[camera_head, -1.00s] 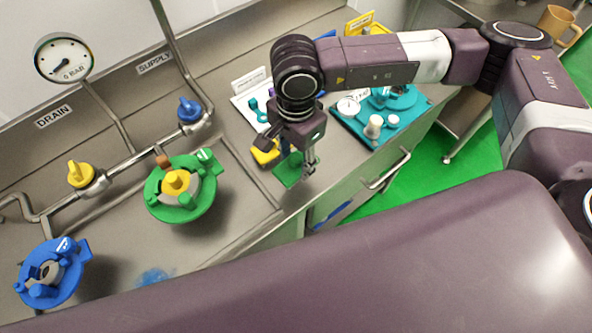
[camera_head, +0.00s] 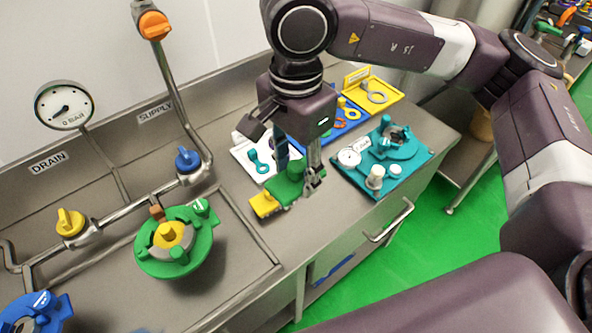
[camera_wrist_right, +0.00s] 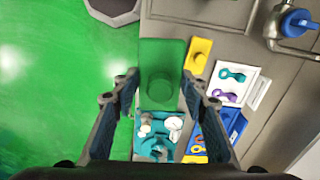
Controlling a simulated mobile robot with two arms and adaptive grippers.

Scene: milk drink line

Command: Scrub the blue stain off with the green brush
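The green brush (camera_head: 284,190) is a green block with a rounded green top. My right gripper (camera_head: 314,182) is around it, above the steel counter. My left gripper is in neither view.
A yellow block (camera_head: 265,204) lies close beside the brush. A teal tray (camera_head: 352,178) with parts stands to the right. A green round fitting (camera_head: 145,262) and a blue one (camera_head: 30,318) stand on the left. Pipes with a yellow valve (camera_head: 70,223) and blue valve (camera_head: 187,160) run behind.

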